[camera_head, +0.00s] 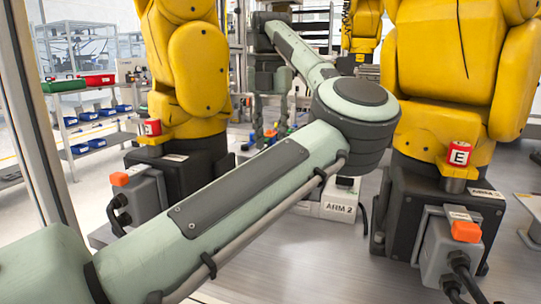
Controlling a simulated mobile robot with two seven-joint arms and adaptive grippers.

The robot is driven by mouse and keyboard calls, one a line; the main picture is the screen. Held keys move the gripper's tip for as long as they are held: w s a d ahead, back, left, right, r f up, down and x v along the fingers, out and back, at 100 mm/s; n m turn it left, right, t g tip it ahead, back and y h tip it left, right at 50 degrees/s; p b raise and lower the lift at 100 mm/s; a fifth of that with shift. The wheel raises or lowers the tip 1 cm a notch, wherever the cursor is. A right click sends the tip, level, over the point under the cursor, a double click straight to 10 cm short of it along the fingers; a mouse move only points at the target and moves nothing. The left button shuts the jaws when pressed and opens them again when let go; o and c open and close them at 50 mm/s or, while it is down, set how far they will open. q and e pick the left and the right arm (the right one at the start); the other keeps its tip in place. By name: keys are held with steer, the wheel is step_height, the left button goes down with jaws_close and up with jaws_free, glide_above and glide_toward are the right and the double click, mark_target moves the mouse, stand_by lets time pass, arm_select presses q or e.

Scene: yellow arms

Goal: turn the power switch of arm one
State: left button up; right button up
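A yellow robot arm (188,70) stands at left on a black base, with a grey box (145,195) bearing an orange switch (119,179). Its base label (175,158) is too small to read. Another yellow arm (450,60) stands at right; its grey box (445,250) has an orange switch (466,231). Its label (485,193) starts with "ARM", number unclear. My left arm crosses from lower left, bends at the elbow and reaches back; my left gripper (268,136) hangs down behind, between the yellow arms, apart from both orange switches. Its finger opening is unclear. My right gripper is out of view.
A base labelled "ARM 2" (340,207) is partly hidden behind my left arm. A shelf (95,142) with blue, red and green bins stands at left. Cables hang from both grey boxes. A post (35,120) rises at left. The grey tabletop (320,260) is clear at front.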

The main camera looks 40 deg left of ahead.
arm_select(q)
step_height(320, 180, up, 7)
steer(key=shift+f, duration=0.15)
stand_by(0.6)
